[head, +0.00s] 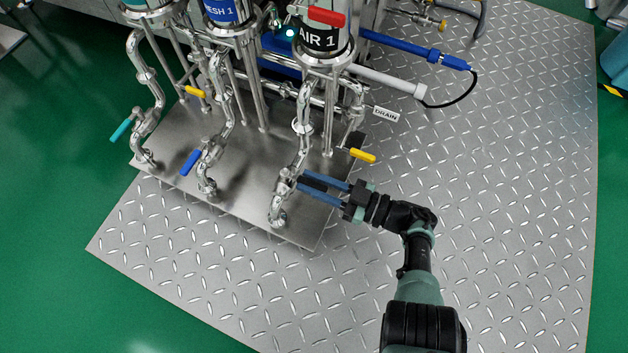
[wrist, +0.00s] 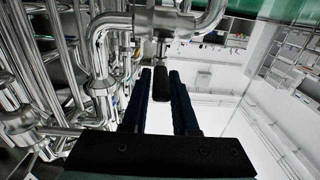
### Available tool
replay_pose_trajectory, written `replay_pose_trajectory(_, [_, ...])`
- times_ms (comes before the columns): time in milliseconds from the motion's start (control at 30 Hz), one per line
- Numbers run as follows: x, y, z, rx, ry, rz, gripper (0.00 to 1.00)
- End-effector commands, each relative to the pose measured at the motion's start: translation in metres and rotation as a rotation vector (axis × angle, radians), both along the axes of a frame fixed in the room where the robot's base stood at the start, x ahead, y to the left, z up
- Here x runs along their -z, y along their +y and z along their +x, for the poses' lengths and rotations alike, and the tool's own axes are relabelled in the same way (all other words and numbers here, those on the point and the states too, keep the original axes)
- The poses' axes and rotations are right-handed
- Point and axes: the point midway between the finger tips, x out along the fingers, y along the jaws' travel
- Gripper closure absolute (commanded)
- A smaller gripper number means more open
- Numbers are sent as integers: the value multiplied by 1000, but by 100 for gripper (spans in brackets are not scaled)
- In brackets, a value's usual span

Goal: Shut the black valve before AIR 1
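The black valve handle (head: 314,184) sits on the bent steel pipe (head: 279,208) below the column labelled AIR 1 (head: 321,38). My gripper (head: 302,181) reaches in from the right with its two blue fingers on either side of the handle. In the wrist view the handle (wrist: 160,85) stands between the dark fingertips of my gripper (wrist: 161,75), below a steel elbow pipe (wrist: 205,25). The fingers are apart, with the handle nearer the left one. A narrow gap shows on the right, so they do not look clamped. The valve body is partly hidden.
Blue (head: 190,162) and teal (head: 122,129) valve handles are on pipes to the left. A yellow handle (head: 363,155) and a DRAIN tag (head: 385,114) are just above my gripper. A red handle (head: 326,16) is by AIR 1. The tread-plate floor (head: 510,190) at right is clear.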

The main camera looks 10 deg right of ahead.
Motion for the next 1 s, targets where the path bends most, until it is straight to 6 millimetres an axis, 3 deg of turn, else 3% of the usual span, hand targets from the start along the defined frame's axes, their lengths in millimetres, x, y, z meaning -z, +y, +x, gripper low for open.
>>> replay_pose_trajectory(33, [0, 0, 0, -1, -2, -1, 63])
replay_pose_trajectory(133, [-1, 0, 0, 0, -1, 0, 48])
replay_pose_trajectory(467, [0, -4, -2, 2, 0, 1, 48])
replay_pose_trajectory(667, [0, -28, -18, 6, 1, 1, 48])
replay_pose_trajectory(1000, [2, -86, -61, 4, 0, -1, 48])
